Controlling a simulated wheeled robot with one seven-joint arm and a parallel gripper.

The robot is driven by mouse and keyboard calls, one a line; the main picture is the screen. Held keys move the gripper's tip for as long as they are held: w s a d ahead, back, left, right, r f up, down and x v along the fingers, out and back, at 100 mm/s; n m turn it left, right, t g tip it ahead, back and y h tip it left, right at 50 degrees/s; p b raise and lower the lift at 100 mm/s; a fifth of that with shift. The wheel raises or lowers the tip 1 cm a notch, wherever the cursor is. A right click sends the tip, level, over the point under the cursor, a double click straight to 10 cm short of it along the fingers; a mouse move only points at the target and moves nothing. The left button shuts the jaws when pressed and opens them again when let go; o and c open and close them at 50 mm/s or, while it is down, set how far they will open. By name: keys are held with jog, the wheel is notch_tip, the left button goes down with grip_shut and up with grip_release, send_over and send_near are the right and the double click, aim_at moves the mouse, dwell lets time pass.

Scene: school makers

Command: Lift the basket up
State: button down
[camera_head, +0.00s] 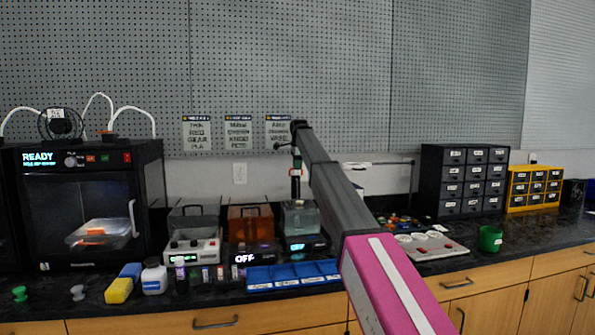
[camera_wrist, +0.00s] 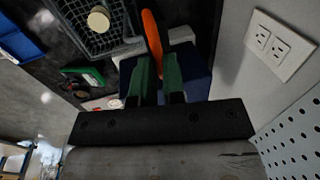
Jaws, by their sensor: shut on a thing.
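The basket (camera_wrist: 82,12) is a dark grey mesh basket at the top left of the wrist view, with a round beige disc in it. My gripper (camera_wrist: 155,72) has green fingertips and is shut on an upright orange handle (camera_wrist: 152,32). The handle stands right beside the basket, but the join between them is hard to make out. In the head view, my gripper (camera_head: 296,178) points down above a machine with a clear, greyish tub (camera_head: 300,216). Whether the basket sits in or above this tub cannot be told there.
Left of this tub stand an orange-covered machine (camera_head: 250,225) and a grey machine (camera_head: 193,238). Blue trays (camera_head: 293,277) lie in front. A 3D printer (camera_head: 95,200) stands at left, drawer cabinets (camera_head: 465,180) and a green cup (camera_head: 490,239) at right. A pegboard wall (camera_head: 290,60) is behind.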

jog(key=shift+w+r, duration=0.1)
jog(key=shift+r, duration=0.2)
jog(key=c, duration=1.2)
grip_release()
jog(key=shift+r, duration=0.1)
notch_tip(320, 180, up, 10)
jog(key=s, duration=0.2)
jog(key=shift+d+r, duration=0.15)
jog(key=shift+d, duration=0.1)
jog(key=shift+s, duration=0.1)
